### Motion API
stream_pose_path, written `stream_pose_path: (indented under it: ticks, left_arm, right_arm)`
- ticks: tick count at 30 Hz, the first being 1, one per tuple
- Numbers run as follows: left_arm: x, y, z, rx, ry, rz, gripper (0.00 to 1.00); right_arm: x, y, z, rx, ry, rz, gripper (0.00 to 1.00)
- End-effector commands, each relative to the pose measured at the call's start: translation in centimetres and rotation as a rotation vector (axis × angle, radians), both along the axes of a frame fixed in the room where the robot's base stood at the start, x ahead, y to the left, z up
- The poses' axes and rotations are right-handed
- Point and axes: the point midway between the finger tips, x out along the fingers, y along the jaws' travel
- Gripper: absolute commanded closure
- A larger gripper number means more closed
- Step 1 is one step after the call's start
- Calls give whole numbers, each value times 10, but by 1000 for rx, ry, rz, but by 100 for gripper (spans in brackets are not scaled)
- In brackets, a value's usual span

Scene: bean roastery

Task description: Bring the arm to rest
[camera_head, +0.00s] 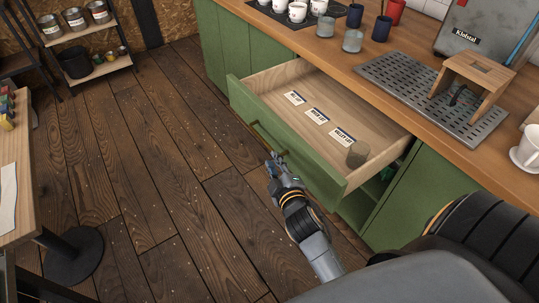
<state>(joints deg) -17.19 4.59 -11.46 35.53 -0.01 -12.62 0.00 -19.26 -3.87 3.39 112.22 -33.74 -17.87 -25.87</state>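My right arm reaches up from the bottom of the head view, and its gripper (274,162) is at the front of the open green drawer (297,155). The fingertips are close to the right end of the drawer's brass handle (262,133). I cannot tell whether they touch it, or whether the fingers are open or shut. The drawer is pulled out and has a light wood inside. My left gripper is not in view.
The wooden counter (330,52) above the drawer bears cups, a perforated metal tray (400,80) with a wooden stand (476,72), and a white cup (527,148) at the right edge. A table (25,175) stands at the left. The floor (150,170) between is clear.

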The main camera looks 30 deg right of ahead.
Motion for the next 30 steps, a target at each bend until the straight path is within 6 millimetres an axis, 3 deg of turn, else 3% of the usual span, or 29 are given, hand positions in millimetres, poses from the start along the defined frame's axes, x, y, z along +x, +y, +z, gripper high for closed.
stream_pose_path:
  ticks: [7,11,14,16,20,24,26,30]
  left_arm:
    - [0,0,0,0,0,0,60]
    - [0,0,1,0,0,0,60]
    - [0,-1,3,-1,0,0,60]
    - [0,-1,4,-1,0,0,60]
    - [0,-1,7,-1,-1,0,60]
    - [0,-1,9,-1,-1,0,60]
    - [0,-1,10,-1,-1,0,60]
    - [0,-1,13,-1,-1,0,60]
  right_arm:
    - [0,1,-3,3,4,1,79]
    - [-2,9,-33,49,55,15,79]
    - [-11,23,-86,130,145,31,79]
    - [-25,35,-134,202,231,38,79]
    - [-68,56,-223,341,404,26,79]
    - [-133,69,-307,470,592,-29,79]
    - [-167,72,-338,518,673,-64,79]
    - [-254,70,-398,611,852,-175,79]
